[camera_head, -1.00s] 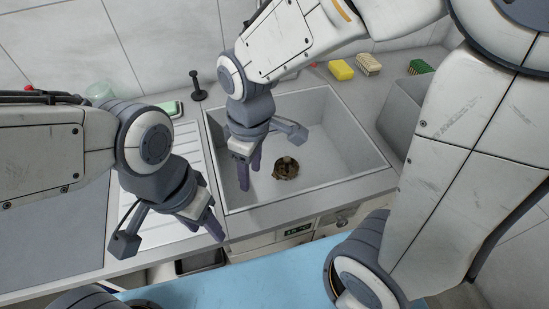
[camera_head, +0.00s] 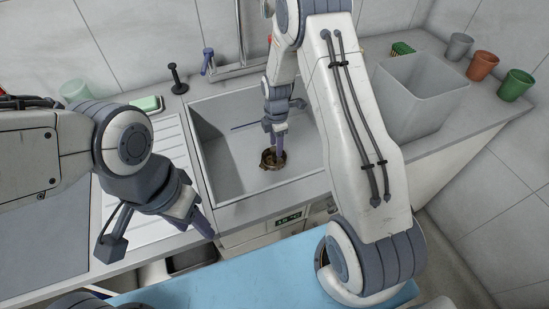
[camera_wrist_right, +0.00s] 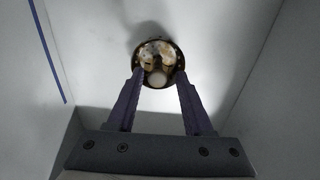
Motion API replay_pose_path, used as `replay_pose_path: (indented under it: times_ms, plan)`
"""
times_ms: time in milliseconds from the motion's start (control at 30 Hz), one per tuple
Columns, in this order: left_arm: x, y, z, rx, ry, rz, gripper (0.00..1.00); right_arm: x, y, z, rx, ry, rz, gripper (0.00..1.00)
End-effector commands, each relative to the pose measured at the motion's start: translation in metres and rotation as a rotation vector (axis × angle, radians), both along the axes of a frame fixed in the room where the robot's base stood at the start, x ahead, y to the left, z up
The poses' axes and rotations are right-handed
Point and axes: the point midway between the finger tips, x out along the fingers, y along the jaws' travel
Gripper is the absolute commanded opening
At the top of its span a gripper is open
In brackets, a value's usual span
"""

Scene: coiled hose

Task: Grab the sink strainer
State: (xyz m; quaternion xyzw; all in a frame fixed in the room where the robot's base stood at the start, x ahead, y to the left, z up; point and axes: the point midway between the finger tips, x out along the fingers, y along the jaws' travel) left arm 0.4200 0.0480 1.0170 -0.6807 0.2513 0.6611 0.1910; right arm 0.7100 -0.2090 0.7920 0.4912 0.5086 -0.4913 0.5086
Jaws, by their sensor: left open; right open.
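The sink strainer (camera_head: 272,159) is a small round dark-rimmed piece at the bottom of the grey sink (camera_head: 222,178). In the right wrist view the strainer (camera_wrist_right: 158,52) shows brown and whitish bits inside its rim. My right gripper (camera_head: 279,150) is down in the sink, pointing at the strainer. Its two purple fingers (camera_wrist_right: 160,73) are apart, with the tips at the near left and right sides of the rim; I cannot tell whether they touch it. My left gripper (camera_head: 205,228) is open and empty over the counter's front edge, left of the sink.
A faucet (camera_head: 238,68) stands behind the sink. A grey bin (camera_head: 425,100) is on the counter to the right, with grey, orange and green cups (camera_head: 514,85) beyond it. A ribbed drainboard (camera_head: 165,150) lies left of the sink. Sink walls surround my right gripper.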

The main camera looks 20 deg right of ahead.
Motion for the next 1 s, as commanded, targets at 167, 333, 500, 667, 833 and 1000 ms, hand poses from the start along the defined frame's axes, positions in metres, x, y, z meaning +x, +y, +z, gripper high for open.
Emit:
replay_pose_path:
  times_ms: [167,333,500,667,833,1000]
  plan:
    - [0.0,0.0,0.006,0.0,0.0,0.0,0.5,0.001,0.004,-0.019,0.0,0.004,0.001,0.51]
    - [0.0,0.0,0.009,0.0,0.0,0.0,0.5,0.002,0.005,-0.044,0.001,0.001,-0.001,0.51]
    - [0.0,0.0,0.01,0.0,0.0,0.0,0.5,0.003,0.005,-0.053,0.002,-0.002,-0.001,0.51]
    - [0.0,0.0,0.009,0.0,0.0,0.0,0.5,0.003,0.006,-0.052,0.002,-0.003,-0.001,0.51]
    - [0.0,0.0,0.009,0.0,0.0,0.0,0.5,0.003,0.006,-0.052,0.002,-0.002,0.0,0.0]
    - [0.0,0.0,0.009,0.0,0.0,0.0,0.5,0.003,0.006,-0.052,0.002,-0.003,0.0,0.0]
